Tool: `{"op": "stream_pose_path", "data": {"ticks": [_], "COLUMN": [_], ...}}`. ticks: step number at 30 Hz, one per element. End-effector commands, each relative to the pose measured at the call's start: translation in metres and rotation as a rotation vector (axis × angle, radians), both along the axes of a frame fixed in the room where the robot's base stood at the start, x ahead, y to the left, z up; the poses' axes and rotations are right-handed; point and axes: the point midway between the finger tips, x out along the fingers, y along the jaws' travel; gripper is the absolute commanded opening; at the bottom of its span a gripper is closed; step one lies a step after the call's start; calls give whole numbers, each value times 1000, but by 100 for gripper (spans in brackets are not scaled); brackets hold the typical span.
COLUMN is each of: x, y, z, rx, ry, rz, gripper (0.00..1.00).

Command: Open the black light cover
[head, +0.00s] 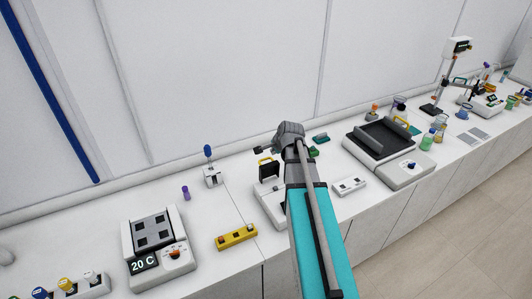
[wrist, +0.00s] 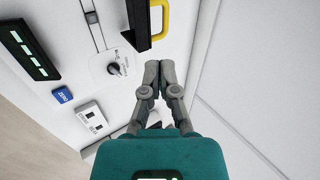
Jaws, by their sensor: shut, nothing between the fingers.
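The black light cover (head: 267,172) stands up on a white instrument (head: 266,204) in the middle of the bench, with a yellow handle (head: 266,160) at its top. In the wrist view the black cover (wrist: 138,25) shows at the top edge, cut off by the frame, with its yellow handle (wrist: 165,17) to the right. My gripper (wrist: 159,68) is shut and empty. In the picture its fingertips lie just below the handle and apart from it. In the head view my arm hides part of the instrument.
A dark knob (wrist: 113,68) sits on the instrument near the fingertips. A white switch box (head: 348,186) is right of my arm, and a yellow block (head: 237,237) is to the left. A larger device with a black tray (head: 383,138) stands at right. The white back wall is close behind.

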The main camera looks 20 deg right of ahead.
Motion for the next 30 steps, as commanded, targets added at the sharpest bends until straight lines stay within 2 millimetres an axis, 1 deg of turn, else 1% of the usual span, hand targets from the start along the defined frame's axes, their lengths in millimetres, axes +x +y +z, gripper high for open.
{"op": "stream_pose_path", "data": {"ticks": [1,4,17,23,30], "x": [2,4,5,9,20], "y": [-6,-11,-10,-10,-10], "z": [5,7,5,-2,-18], "rx": [11,23,24,23,24], "ry": [-9,-20,-21,-20,-21], "rz": [-24,-49,-49,-49,-48], "gripper": [0,0,0,0,0]}}
